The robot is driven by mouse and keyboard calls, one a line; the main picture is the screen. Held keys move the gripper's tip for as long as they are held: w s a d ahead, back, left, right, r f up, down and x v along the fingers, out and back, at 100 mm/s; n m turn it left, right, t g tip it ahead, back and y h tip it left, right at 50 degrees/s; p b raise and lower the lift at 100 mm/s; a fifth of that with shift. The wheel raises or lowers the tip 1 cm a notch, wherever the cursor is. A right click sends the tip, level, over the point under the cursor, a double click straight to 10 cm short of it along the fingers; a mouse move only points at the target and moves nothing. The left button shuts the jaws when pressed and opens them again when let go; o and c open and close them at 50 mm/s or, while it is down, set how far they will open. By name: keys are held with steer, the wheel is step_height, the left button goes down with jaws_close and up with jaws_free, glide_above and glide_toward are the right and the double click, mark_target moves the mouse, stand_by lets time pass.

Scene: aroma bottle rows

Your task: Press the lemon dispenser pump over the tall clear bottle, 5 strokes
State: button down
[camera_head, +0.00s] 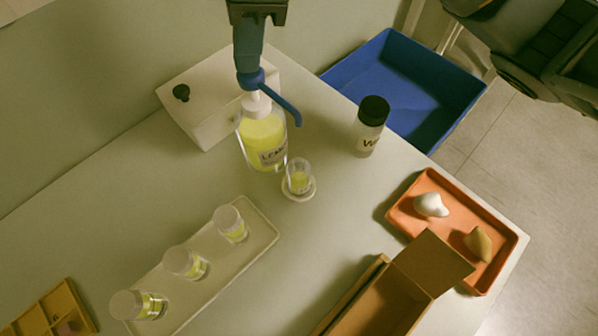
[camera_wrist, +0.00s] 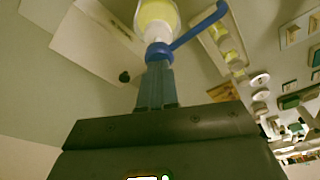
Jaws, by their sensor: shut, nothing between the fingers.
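The lemon dispenser (camera_head: 262,140) is a clear bottle of yellow liquid with a white collar, a blue pump head (camera_head: 251,78) and a blue spout (camera_head: 283,102). The clear bottle (camera_head: 299,179) stands upright on a round white pad below the spout tip and holds some yellow liquid. My gripper (camera_head: 249,68) is shut and points down, with its fingertips at the top of the pump head. In the wrist view, the closed fingers (camera_wrist: 156,75) meet the pump head (camera_wrist: 158,52), and the spout (camera_wrist: 205,24) reaches to the upper right. Whether they press or only touch is unclear.
A white box (camera_head: 205,125) with a black knob stands behind the dispenser. A black-capped bottle (camera_head: 370,126) and blue bin (camera_head: 385,48) are to the right. A tray (camera_head: 262,236) of capped yellow bottles, orange tray (camera_head: 480,282) and cardboard box (camera_head: 432,262) are in front.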

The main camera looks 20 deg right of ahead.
steer(key=shift+f+b, duration=0.5)
steer(key=shift+f, duration=0.45)
steer(key=shift+r, duration=0.1)
steer(key=shift+r+p, duration=1.3)
steer(key=shift+r, duration=0.05)
step_height(320, 180, up, 5)
steer(key=p, duration=0.4)
steer(key=shift+f, duration=0.2)
steer(key=shift+r, duration=0.7)
